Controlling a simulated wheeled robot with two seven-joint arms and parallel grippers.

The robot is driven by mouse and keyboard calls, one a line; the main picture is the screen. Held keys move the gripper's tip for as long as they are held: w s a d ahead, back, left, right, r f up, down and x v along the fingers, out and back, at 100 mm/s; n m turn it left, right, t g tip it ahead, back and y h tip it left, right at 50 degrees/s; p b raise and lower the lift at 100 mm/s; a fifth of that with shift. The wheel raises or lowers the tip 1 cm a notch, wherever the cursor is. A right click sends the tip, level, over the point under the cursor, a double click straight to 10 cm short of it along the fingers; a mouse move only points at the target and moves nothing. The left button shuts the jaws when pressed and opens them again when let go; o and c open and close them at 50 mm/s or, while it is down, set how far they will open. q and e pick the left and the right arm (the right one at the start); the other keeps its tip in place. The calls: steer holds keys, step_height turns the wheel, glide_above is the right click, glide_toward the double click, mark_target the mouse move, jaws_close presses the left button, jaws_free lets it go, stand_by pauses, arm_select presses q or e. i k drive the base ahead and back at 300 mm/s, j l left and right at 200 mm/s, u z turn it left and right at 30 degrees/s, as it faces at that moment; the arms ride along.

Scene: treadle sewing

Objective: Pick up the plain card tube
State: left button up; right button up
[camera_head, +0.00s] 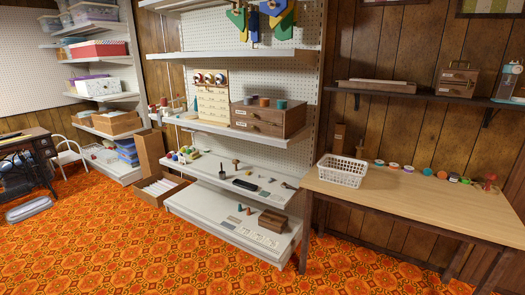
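I cannot make out a plain card tube for certain. A brown upright piece (338,138) stands at the back left of the wooden table (430,198), behind the white basket (342,170); it is too small to tell if it is card. A smaller dark upright piece (360,149) stands beside it. Small coloured rolls (393,166) line the table's back edge. An open cardboard box (160,187) on the floor holds pale contents that I cannot identify. Neither of my grippers is in view.
A white shelf unit (225,127) stands in the middle, with a wooden drawer box (268,118) and small tools on its shelves. A sewing table (28,142) is at the far left. A dark wall shelf (420,96) hangs above the table. The orange patterned carpet (110,245) is clear in front.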

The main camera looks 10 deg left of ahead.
mark_target(163, 101)
steer(key=i+j, duration=0.15)
steer(key=j, duration=0.3)
steer(key=i+j+z, duration=0.1)
steer(key=j, duration=0.35)
steer(key=i+j, duration=0.2)
steer(key=j, duration=0.3)
steer(key=i+j, duration=0.15)
steer(key=j, duration=0.3)
steer(key=i+j+z, duration=0.1)
steer(key=j, duration=0.35)
steer(key=i+j, duration=0.2)
steer(key=j, duration=0.3)
steer(key=i+j+z, duration=0.1)
steer(key=j, duration=0.35)
steer(key=i+j, duration=0.1)
steer(key=j, duration=0.4)
steer(key=i+j, duration=0.15)
steer(key=j, duration=0.15)
steer(key=i+j, duration=0.15)
steer(key=j, duration=0.2)
steer(key=i+j, duration=0.15)
steer(key=j, duration=0.15)
steer(key=i+z, duration=0.05)
